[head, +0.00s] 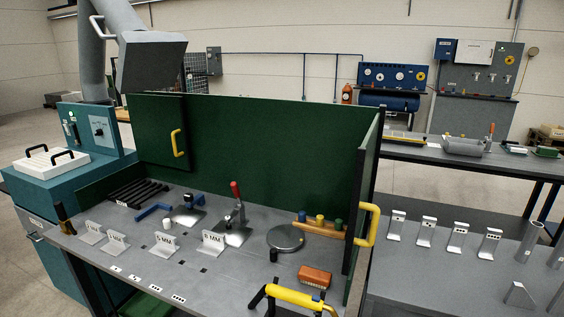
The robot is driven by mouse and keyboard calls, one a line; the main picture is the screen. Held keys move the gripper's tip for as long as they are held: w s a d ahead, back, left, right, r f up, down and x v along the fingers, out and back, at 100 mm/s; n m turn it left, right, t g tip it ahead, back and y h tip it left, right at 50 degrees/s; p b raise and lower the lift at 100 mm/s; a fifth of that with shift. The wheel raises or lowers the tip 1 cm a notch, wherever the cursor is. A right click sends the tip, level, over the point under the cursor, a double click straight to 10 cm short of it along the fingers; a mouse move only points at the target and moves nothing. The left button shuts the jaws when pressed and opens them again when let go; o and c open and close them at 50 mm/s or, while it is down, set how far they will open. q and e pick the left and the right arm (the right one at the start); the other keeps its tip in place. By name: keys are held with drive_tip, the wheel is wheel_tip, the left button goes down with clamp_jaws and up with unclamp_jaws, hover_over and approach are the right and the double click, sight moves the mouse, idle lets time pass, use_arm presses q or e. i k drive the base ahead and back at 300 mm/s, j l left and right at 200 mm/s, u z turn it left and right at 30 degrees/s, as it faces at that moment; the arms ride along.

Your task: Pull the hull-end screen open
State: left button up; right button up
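Green screens stand around a grey workbench. A tall green back screen (270,140) runs along the far side. A smaller green panel (155,130) at its left end has an upright yellow handle (178,143). At the bench's right end a narrow green screen (364,185) stands nearly edge-on, with a larger yellow handle (368,225) on its right side. No label shows which one is the hull-end screen. Both handles are free, with nothing on them. Neither of my grippers shows in the head view.
The workbench (190,255) holds a red-handled clamp (236,210), a round grey plate (285,238), an orange block (314,276) and a yellow tool (295,297). A grey extraction hood (150,60) hangs upper left. Right of the screen, a grey table (430,275) carries several metal brackets.

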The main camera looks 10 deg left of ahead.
sight(159, 123)
drive_tip(key=i+j, duration=0.1)
drive_tip(key=j, duration=0.35)
drive_tip(key=i+j, duration=0.1)
drive_tip(key=j, duration=0.4)
drive_tip(key=i+j, duration=0.1)
drive_tip(key=j, duration=0.85)
drive_tip(key=i+j, duration=0.15)
drive_tip(key=j, duration=0.3)
drive_tip(key=i+j, duration=0.1)
drive_tip(key=j, duration=0.4)
drive_tip(key=i+j, duration=0.1)
drive_tip(key=j, duration=0.35)
drive_tip(key=u, duration=0.05)
